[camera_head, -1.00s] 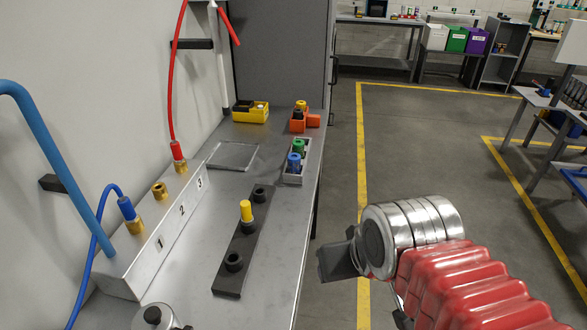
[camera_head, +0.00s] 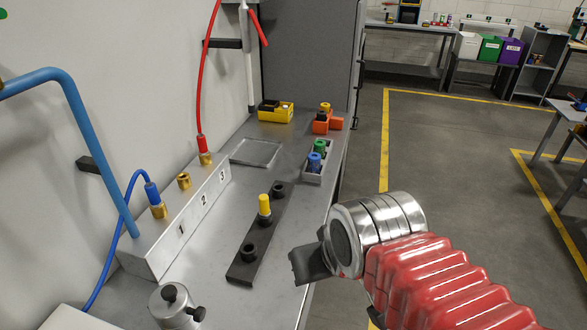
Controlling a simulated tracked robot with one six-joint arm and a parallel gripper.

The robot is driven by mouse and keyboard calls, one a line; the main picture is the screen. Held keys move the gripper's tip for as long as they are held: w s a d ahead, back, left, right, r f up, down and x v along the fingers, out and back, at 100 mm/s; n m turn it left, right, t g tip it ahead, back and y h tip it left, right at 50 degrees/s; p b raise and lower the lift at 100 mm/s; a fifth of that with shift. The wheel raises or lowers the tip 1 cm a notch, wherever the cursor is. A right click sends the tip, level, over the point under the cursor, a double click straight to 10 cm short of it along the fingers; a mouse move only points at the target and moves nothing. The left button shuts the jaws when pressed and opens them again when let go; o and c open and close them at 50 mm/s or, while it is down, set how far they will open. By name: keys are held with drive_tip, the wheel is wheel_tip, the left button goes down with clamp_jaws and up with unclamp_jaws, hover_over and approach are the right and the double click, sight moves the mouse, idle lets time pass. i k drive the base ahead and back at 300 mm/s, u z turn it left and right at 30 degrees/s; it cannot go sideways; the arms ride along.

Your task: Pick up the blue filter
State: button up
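The blue filter (camera_head: 314,162) stands upright in the front part of a small grey tray (camera_head: 322,172), just in front of a green filter (camera_head: 320,147). The tray is at the right edge of the grey bench. My gripper (camera_head: 308,262) is at the end of the red-sleeved arm, by the bench's right edge, nearer to me than the filter and apart from it. Its dark fingers are seen from the side, so I cannot tell whether they are open. No object shows in them.
A black holder (camera_head: 245,255) with a yellow filter (camera_head: 264,205) lies on the bench. A numbered block (camera_head: 198,218) with blue and red hoses stands left. A yellow bin (camera_head: 276,113) and an orange bin (camera_head: 321,126) are behind. A metal pot (camera_head: 172,306) stands in front.

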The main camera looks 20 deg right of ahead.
sight(314, 159)
drive_tip(key=u, duration=3.75)
drive_tip(key=k, duration=2)
